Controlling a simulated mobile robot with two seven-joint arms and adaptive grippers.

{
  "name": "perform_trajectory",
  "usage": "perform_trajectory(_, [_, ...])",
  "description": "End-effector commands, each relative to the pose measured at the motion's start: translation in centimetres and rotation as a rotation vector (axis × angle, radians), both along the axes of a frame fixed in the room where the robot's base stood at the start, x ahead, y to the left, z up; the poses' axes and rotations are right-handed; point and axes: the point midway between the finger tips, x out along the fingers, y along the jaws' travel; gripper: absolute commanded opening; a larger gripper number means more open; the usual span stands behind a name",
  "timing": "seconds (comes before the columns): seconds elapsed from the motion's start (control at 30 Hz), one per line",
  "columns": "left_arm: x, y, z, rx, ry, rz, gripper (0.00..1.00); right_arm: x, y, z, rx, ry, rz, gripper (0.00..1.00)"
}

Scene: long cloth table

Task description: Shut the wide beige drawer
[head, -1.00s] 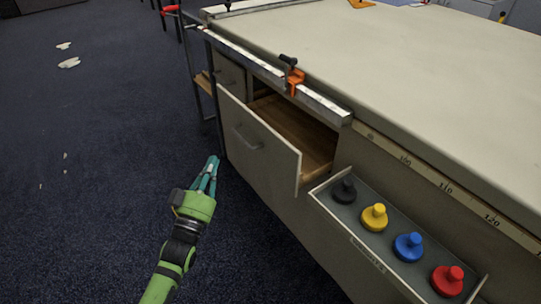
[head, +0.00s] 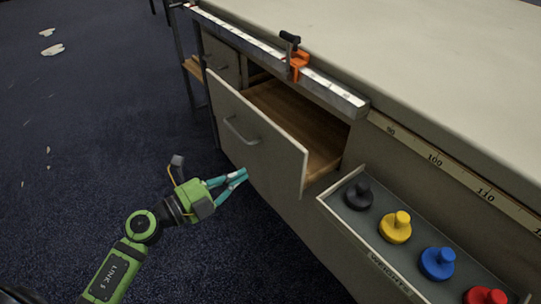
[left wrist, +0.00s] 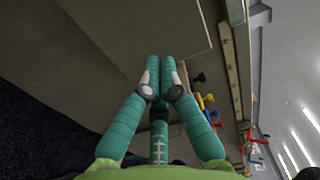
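The wide beige drawer (head: 275,147) stands pulled out of the table's side, its wooden inside (head: 305,122) showing. A grey bar handle (head: 240,131) is on its front. My left gripper (head: 245,173) has teal fingers drawn together at the tips, with nothing seen between them. The tips are by the lower part of the drawer front; I cannot tell if they touch it. In the left wrist view the closed fingers (left wrist: 160,62) point toward a beige panel (left wrist: 150,25), which looks like the drawer front. My right gripper is not in view.
A shallow tray (head: 340,212) with black, yellow, blue and red knobbed pieces juts out right of the drawer. An orange clamp (head: 297,65) grips the rail (head: 335,92) above. A smaller drawer (head: 222,62) is farther left. Dark carpet at left is mostly clear.

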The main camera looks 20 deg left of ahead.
Motion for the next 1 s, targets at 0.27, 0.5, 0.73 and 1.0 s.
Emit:
perform_trajectory(0.27, [4.8, -3.7, 0.2, -0.004, -0.003, 0.0, 0.0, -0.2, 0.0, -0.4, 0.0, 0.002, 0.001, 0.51])
perform_trajectory(0.5, [7.1, -5.5, 0.0, -0.004, -0.001, 0.001, 0.0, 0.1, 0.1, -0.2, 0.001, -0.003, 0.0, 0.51])
perform_trajectory(0.73, [7.6, -5.9, 0.0, -0.002, 0.0, 0.001, 0.0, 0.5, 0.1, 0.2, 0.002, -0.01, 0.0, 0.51])
perform_trajectory(1.0, [7.8, -6.0, 0.1, -0.003, 0.001, 0.001, 0.0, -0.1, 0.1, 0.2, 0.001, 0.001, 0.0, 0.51])
